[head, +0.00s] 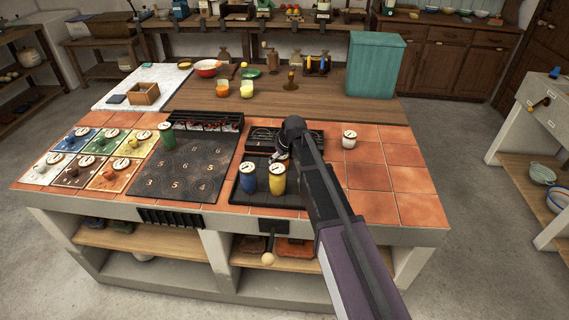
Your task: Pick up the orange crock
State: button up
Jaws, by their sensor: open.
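I cannot pick out a clearly orange crock; one may be hidden behind my arm. A yellow crock (278,179) with a pale lid stands on the dark plate at the front, right beside a blue crock (249,179). A green crock (166,134) stands at the back left of the numbered dark panel (182,168). A white crock (349,140) stands on the tiles right of my arm. My gripper (281,156) is small and partly hidden by my wrist. It is open, behind and above the yellow crock, with no crock visible in it.
Coloured square plates (110,146) lie on the left tiles. Behind are a wooden counter (320,105) with small orange and yellow cups (222,88), a teal box (375,66) and a wooden box (144,93). The right-hand tiles (400,180) are clear.

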dwell(0.3)
jog(key=c, duration=1.2)
jog(key=shift+r, duration=0.15)
notch_tip(320, 180, up, 10)
jog(key=p, duration=1)
jog(key=shift+f, duration=0.2)
